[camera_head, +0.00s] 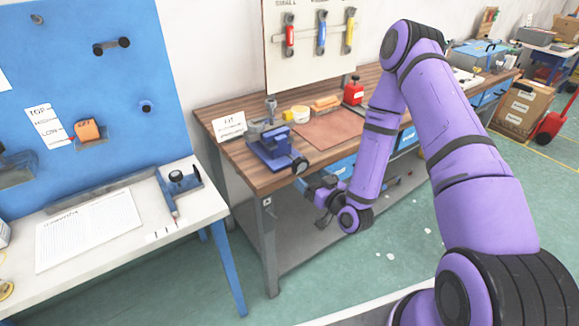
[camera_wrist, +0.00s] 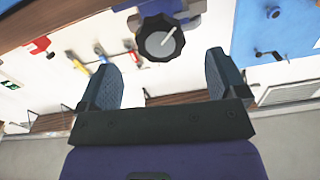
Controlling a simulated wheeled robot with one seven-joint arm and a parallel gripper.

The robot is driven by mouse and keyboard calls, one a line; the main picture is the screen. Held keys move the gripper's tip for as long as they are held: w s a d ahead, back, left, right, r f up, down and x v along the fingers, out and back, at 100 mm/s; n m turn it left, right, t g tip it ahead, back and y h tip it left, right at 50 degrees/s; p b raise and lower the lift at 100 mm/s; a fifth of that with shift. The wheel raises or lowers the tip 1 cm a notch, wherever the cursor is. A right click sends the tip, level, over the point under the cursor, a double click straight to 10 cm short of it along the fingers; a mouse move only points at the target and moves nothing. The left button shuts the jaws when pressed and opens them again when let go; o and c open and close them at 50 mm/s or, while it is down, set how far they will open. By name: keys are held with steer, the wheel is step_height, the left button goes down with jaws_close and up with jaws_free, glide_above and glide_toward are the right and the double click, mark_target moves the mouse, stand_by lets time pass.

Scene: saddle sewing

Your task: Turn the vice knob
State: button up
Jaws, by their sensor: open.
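The blue vice (camera_head: 269,148) is mounted at the front left of the wooden bench. Its black knob (camera_head: 300,165) faces out past the bench's front edge. In the wrist view the knob (camera_wrist: 160,38) is a dark lobed disc with a pale line on its face, and part of the blue vice body (camera_wrist: 196,8) shows behind it. My gripper (camera_wrist: 163,75) is open, with one finger on each side and nothing between them. The knob appears beyond the fingertips, roughly centred between them. In the head view my gripper (camera_head: 318,192) is just below and in front of the knob.
The wooden bench (camera_head: 235,158) holds a brown mat (camera_head: 330,128), a red can (camera_head: 353,92) and a white sign (camera_head: 229,126). A white table (camera_head: 110,240) with a blue pegboard (camera_head: 90,80) stands at left. Green floor lies open in front of the bench.

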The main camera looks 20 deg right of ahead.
mark_target(302, 169)
steer(key=x, duration=0.8)
steer(key=shift+w, duration=0.4)
steer(key=c, duration=0.9)
steer(key=shift+c, duration=0.2)
